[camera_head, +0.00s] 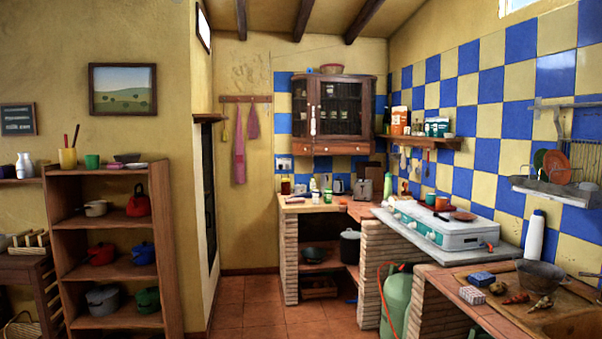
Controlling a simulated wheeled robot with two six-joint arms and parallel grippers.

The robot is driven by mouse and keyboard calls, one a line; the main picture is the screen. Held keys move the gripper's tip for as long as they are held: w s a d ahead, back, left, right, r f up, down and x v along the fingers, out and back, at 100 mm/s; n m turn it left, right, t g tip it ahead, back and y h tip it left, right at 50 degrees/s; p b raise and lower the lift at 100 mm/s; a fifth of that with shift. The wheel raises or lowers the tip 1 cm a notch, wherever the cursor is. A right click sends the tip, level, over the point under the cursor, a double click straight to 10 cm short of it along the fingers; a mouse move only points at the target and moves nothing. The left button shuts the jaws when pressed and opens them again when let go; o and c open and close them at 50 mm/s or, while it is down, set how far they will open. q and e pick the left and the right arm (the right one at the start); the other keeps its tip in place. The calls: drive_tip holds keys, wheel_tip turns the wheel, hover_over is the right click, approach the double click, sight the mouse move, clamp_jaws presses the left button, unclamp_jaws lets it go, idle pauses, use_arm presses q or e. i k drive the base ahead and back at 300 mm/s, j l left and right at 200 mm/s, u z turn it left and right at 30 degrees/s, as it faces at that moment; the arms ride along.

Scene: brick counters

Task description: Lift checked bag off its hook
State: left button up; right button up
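A wooden hook rail (245,99) is fixed to the yellow wall left of the wall cabinet. A long pink cloth item (239,155) and a shorter dusky-pink item (253,124) hang from it, with a small yellowish thing (225,128) at the left. They are too small and far to show a check pattern, so I cannot tell which, if any, is the checked bag. Neither of my grippers is in view.
A wooden shelf unit (110,167) with pots stands at the left. Brick counters (290,255) with a stove (440,228) and a green gas bottle (396,300) line the right. The tiled floor (255,300) between them is clear.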

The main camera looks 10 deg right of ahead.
sight(253, 126)
drive_tip(key=i, duration=2.8)
drive_tip(key=i+z, duration=0.1)
drive_tip(key=i, duration=0.75)
drive_tip(key=i+j+z, duration=0.1)
drive_tip(key=i, duration=0.75)
drive_tip(key=i+u, duration=0.15)
drive_tip(key=i, duration=0.35)
drive_tip(key=i+l+u, duration=0.1)
drive_tip(key=i, duration=0.45)
drive_tip(key=i+l+u, duration=0.15)
drive_tip(key=i, duration=0.35)
